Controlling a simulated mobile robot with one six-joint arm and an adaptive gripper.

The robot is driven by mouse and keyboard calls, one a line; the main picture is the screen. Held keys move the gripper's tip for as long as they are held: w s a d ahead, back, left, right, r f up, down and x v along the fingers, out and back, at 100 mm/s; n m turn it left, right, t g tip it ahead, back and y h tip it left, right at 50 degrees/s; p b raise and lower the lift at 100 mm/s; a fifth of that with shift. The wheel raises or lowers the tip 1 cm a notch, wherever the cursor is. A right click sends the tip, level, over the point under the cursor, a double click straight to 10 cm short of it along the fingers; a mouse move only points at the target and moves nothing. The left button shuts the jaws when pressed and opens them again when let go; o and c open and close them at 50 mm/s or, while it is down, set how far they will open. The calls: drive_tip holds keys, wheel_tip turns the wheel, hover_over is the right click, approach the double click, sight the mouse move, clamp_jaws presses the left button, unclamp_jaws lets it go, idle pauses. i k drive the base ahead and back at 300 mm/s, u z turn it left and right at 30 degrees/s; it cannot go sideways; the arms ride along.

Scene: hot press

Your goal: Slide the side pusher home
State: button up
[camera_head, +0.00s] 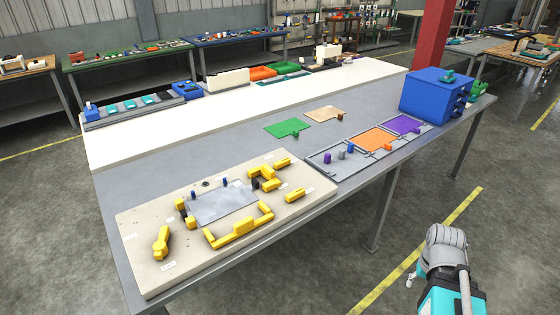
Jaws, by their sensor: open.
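A beige fixture board (135,275) lies on the near left of the grey table. A grey metal plate (222,203) lies in its middle. Several yellow parts surround the plate; none shows a readable label, so I cannot tell for sure which is the side pusher. A yellow block group (266,179) stands behind right of the plate, a small yellow piece (295,195) lies right of it, and a long yellow U-shaped bar (238,232) lies in front. A yellow handle (161,243) stands at left. My arm shows at lower right, apart from the table; my gripper is not clearly visible.
A grey tray (322,171) with small pegs, an orange plate (371,139) and a purple plate (404,124) lies right of the board. A blue box machine (436,94) stands at the table's right end. Green (288,127) and tan plates (325,114) lie behind.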

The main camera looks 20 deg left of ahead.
sight(265, 170)
drive_tip(key=u, duration=0.25)
drive_tip(key=i, duration=0.85)
drive_tip(key=u, duration=0.6)
